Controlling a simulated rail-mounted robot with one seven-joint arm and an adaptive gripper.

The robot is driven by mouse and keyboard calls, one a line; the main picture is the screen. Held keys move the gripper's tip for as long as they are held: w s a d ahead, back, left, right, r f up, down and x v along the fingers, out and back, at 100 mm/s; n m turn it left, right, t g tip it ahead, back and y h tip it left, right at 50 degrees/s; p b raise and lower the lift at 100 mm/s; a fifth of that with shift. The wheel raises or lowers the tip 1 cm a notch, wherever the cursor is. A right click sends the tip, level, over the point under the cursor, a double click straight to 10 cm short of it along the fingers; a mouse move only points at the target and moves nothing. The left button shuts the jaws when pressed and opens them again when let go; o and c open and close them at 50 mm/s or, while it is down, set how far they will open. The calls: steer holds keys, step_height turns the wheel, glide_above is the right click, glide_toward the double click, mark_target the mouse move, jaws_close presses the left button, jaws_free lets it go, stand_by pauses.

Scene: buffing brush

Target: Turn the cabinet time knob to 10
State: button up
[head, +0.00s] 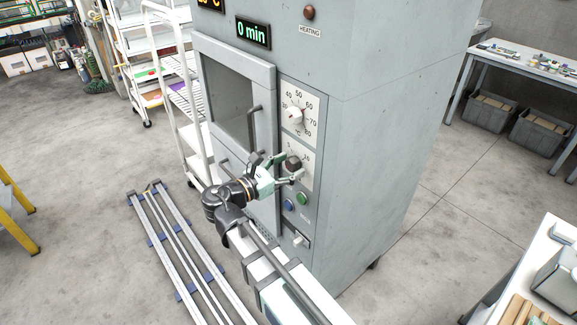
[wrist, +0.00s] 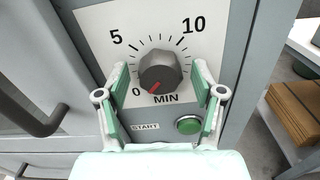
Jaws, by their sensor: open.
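The time knob (wrist: 159,72) is a dark round knob on a white dial plate marked 0, 5, 10 and MIN in the wrist view. Its red pointer is at 0. In the head view the knob (head: 293,163) sits on the cabinet (head: 362,130), below the temperature knob (head: 294,116). The green display (head: 253,32) reads 0 min. My gripper (wrist: 160,78) is open, with one finger on the left and one on the right of the time knob, and gaps show between them and it. It also shows in front of the dial in the head view (head: 290,168).
A green START button (wrist: 188,125) lies just below the dial, close to the right finger. The cabinet door handle (head: 254,126) is to the left of the knobs. A blue button (head: 289,205) and a switch (head: 299,240) are lower on the panel.

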steer(key=c, duration=1.2)
steer(key=shift+o, duration=0.3)
steer(key=shift+m, duration=0.3)
